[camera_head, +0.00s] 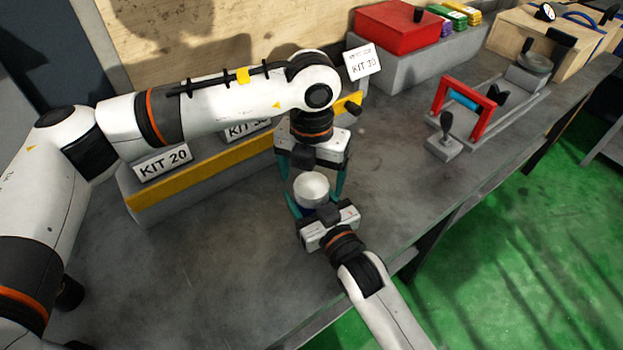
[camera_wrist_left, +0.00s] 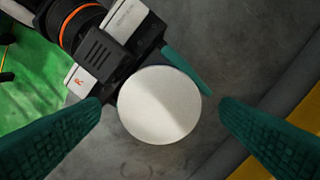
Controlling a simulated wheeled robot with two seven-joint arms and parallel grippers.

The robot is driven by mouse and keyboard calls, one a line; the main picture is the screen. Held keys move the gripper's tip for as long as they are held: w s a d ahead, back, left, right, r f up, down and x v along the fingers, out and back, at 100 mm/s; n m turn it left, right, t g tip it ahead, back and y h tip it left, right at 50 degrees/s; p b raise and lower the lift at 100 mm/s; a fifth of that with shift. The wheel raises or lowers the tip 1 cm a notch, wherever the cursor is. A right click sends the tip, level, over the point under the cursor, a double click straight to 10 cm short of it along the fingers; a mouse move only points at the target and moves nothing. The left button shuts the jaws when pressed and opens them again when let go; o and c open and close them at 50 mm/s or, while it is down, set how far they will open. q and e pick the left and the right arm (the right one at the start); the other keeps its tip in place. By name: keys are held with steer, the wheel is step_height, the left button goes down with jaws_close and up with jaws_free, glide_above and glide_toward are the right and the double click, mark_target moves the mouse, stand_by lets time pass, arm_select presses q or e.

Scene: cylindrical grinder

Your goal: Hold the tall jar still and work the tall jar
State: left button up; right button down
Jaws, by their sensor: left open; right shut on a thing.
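The tall jar (camera_head: 311,187) stands on the grey bench, its round pale lid facing up. It also shows in the left wrist view (camera_wrist_left: 159,104), where I see only the lid top and its sides are hidden. My left gripper (camera_head: 313,181) points down over the jar from above. Its teal fingers are open, one on each side of the lid, with gaps visible in the left wrist view. My right gripper (camera_head: 317,208) comes in from the front, low down, and is shut on the jar's body. In the left wrist view, one of its teal fingers lies along the lid's edge.
A grey block with a yellow edge (camera_head: 205,172) stands behind, bearing a KIT 20 sign (camera_head: 163,162) and another partly hidden sign. A red-framed fixture (camera_head: 470,103) and a red box (camera_head: 397,27) are at the right and back. The bench is clear at front left.

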arm_select(q)
steer(key=shift+r, duration=1.25)
steer(key=shift+r, duration=0.1)
steer(key=shift+c, duration=0.5)
steer(key=shift+r+n, duration=1.1)
steer(key=shift+r, duration=0.6)
steer(key=shift+f, duration=0.1)
steer(key=shift+f, duration=3.95)
steer(key=shift+c, duration=0.2)
